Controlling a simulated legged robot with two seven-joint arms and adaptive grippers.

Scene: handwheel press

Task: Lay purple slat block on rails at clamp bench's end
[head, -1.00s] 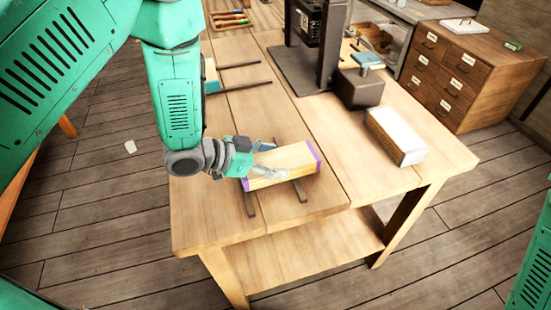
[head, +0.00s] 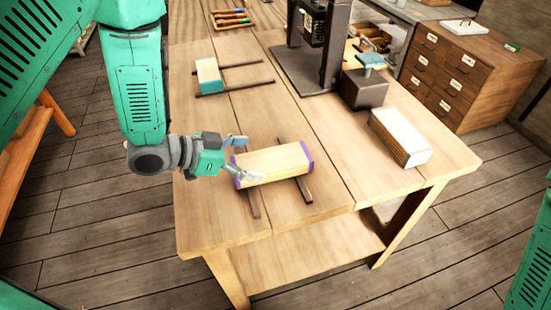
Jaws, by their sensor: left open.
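The purple slat block (head: 275,164), pale wood with purple ends, lies across two dark rails (head: 302,187) at the near end of the wooden bench (head: 330,235). Both rails stick out from under its near side. My left gripper (head: 250,157) is open at the block's left end. One finger shows along the near side and the other beyond the far left corner; whether they touch the block I cannot tell. My right gripper is not in view; only a green part of mine shows at the right edge.
A teal-ended block (head: 208,75) lies on another pair of rails (head: 236,86) further back. A white-topped block (head: 400,135) sits at the right edge. The dark press (head: 328,55) stands behind, with a tool tray (head: 232,19) at the far left. Drawers (head: 460,75) stand beyond.

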